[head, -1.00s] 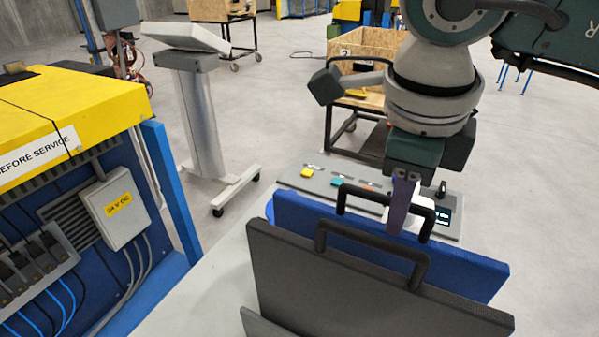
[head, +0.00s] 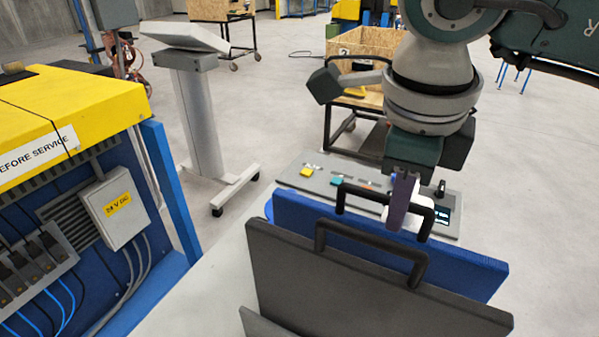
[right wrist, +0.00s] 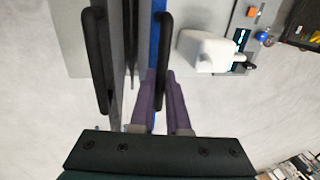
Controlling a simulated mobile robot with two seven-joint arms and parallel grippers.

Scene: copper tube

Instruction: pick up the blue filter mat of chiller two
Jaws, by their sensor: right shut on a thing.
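The blue filter mat (head: 465,268) stands upright behind a dark grey panel (head: 300,275), its lower part hidden. It has a black bar handle (head: 365,229) on top. My right gripper (head: 399,222) comes from above, its purple fingers at the middle of this handle and shut on it. In the right wrist view, the purple fingers (right wrist: 161,100) lie at the handle (right wrist: 162,60), with the blue mat (right wrist: 154,35) seen edge-on as a thin strip. My left gripper is not in view.
The grey panel has its own black handle (head: 408,255) close in front. A control panel with buttons (head: 320,180) lies behind the mat, with a white object beside the gripper. A yellow and blue machine (head: 70,110) stands left. A grey pedestal (head: 200,120) is behind.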

